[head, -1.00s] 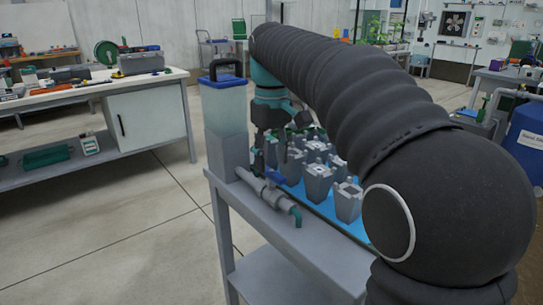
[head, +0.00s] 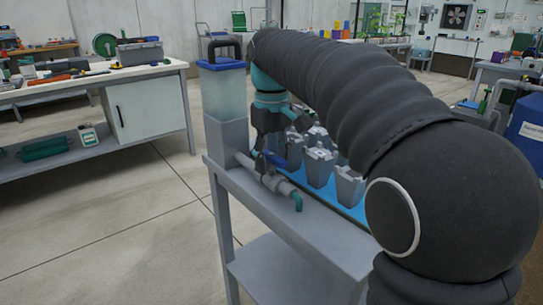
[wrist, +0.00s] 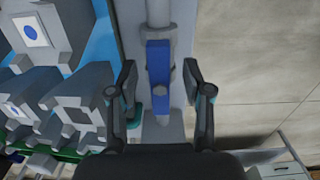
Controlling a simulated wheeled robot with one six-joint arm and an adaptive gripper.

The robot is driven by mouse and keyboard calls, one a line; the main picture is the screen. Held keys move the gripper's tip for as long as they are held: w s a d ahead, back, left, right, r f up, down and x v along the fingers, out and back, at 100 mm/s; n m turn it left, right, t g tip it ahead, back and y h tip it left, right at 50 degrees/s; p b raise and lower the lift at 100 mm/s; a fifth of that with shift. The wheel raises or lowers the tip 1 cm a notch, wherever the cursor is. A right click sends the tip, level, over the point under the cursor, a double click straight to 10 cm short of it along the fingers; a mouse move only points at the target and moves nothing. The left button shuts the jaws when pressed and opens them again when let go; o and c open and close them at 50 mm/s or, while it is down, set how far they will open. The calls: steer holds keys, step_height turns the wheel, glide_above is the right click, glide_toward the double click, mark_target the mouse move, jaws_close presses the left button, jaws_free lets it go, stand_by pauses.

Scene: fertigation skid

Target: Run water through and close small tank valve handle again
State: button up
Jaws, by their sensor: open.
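The small tank (head: 225,95), pale and translucent with a blue lid and dark carrying handle, stands on a grey pedestal at the cart's left end. A grey pipe (head: 245,162) runs from the pedestal to a teal downturned spout (head: 297,201). The blue valve handle (head: 275,160) sits on this pipe, partly hidden by my gripper (head: 262,148). In the wrist view the valve handle (wrist: 158,72) lies in line with the pipe. My open gripper (wrist: 161,80) has one finger on each side of it, with visible gaps. Water flow cannot be made out.
Grey square pots (head: 318,167) stand on a blue tray (head: 352,211) right beside the pipe; they also show close left of my gripper in the wrist view (wrist: 78,113). The grey cart top (head: 325,240) is clear in front. A workbench (head: 145,70) stands left.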

jaws_close()
steer(key=shift+r+m+p, duration=0.2)
steer(key=shift+m+p, duration=0.35)
steer(key=shift+m, duration=0.25)
steer(key=m+p, duration=0.1)
steer(key=m, duration=0.6)
steer(key=shift+f+m, duration=0.2)
steer(key=shift+m, duration=0.1)
steer(key=m, duration=1)
